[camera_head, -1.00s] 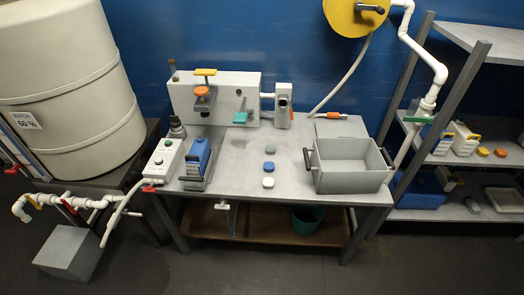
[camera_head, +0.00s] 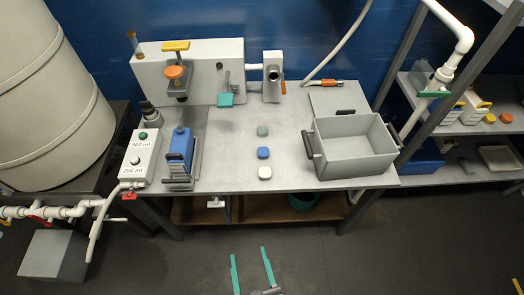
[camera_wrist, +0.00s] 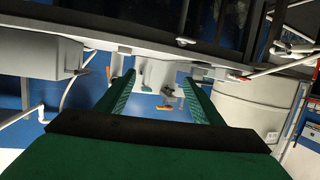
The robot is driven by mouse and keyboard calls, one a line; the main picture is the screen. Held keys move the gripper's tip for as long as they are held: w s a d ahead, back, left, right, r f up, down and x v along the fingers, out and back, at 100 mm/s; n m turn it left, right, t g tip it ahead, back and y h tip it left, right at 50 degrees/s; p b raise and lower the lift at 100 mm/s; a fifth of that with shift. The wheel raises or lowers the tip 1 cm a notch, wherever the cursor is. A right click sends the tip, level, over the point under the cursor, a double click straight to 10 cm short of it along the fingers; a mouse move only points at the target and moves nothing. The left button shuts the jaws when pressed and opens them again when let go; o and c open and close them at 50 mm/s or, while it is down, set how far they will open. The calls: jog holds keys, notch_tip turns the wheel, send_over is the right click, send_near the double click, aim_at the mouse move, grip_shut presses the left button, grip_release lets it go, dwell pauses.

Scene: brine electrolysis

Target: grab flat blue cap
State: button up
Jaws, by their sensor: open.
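A flat blue cap (camera_head: 263,153) lies on the grey table top, in the middle of a short row. A grey cap (camera_head: 262,131) lies just behind it and a white cap (camera_head: 265,173) just in front of it, near the table's front edge. My gripper (camera_head: 249,259) is open and empty, with its green fingers low in the head view. It is in front of the table, well short of the blue cap. In the wrist view the two green fingers (camera_wrist: 160,95) stand apart with nothing between them; I cannot make out the blue cap there.
A grey open bin (camera_head: 355,172) with dark handles stands right of the caps. A blue device (camera_head: 180,150) and a white button box (camera_head: 141,158) stand at the left. A white machine (camera_head: 190,75) stands at the back. The table around the caps is clear.

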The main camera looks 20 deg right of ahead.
jog(key=w+d+f+m+h, duration=0.1)
jog(key=w+d+f, duration=0.15)
jog(key=w, duration=0.35)
jog(key=w+d+f+h, duration=0.1)
jog(key=w+d, duration=0.2)
jog(key=w, duration=0.3)
jog(key=m+g, duration=0.2)
send_near(263, 153)
jog(key=shift+w+d+f+h, duration=0.1)
jog(key=shift+w+f+h, duration=0.1)
jog(key=shift+w+f, duration=0.3)
jog(key=shift+w+d+f+h, duration=0.1)
jog(key=shift+w+f+h, duration=0.1)
jog(key=shift+w, duration=0.55)
jog(key=shift+x, duration=3.2)
jog(key=shift+s, duration=0.1)
jog(key=shift+c, duration=0.2)
jog(key=c, duration=1.1)
